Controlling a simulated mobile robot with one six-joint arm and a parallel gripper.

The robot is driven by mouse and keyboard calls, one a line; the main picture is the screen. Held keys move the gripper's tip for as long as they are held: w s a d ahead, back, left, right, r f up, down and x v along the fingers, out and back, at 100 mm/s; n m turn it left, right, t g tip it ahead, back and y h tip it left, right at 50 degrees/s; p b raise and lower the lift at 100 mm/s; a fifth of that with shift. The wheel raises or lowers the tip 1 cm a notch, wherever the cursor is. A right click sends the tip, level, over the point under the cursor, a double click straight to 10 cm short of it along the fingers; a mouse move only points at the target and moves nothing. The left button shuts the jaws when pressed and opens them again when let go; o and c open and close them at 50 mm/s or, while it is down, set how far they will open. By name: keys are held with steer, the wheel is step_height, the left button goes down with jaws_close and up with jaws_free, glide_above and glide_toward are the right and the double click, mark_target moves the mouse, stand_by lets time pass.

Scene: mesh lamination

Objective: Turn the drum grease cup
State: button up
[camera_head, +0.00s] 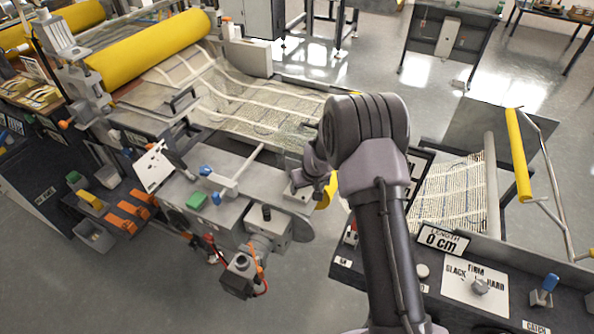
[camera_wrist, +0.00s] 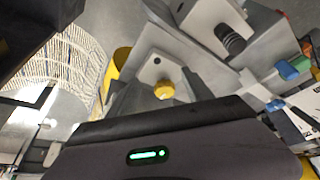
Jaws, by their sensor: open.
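A small yellow faceted cap, which looks like the drum grease cup (camera_wrist: 164,90), sits on a grey bracket (camera_wrist: 150,65) in the wrist view. In the head view the cup cannot be made out; my gripper and wrist cover that spot. My gripper (camera_head: 308,182) is open over the right end of the grey machine housing. In the wrist view its dark body with a green light fills the bottom, just below the cup in the picture. I see nothing held, and I cannot tell whether it touches the cup.
A curved yellow part (camera_wrist: 118,66) stands beside the bracket. A grey block with a black ribbed knob (camera_wrist: 230,40) is at the upper right. Blue (camera_head: 206,170) and green (camera_head: 196,200) controls lie left of my gripper. The mesh sheet (camera_head: 250,115) lies behind.

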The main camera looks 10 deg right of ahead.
glide_above(299, 192)
steer(key=shift+d, duration=0.15)
steer(key=shift+x, duration=1.1)
steer(key=shift+w+f, duration=0.3)
steer(key=shift+f, duration=0.05)
steer(key=shift+c, duration=0.5)
jaws_close()
steer(key=shift+b, duration=0.3)
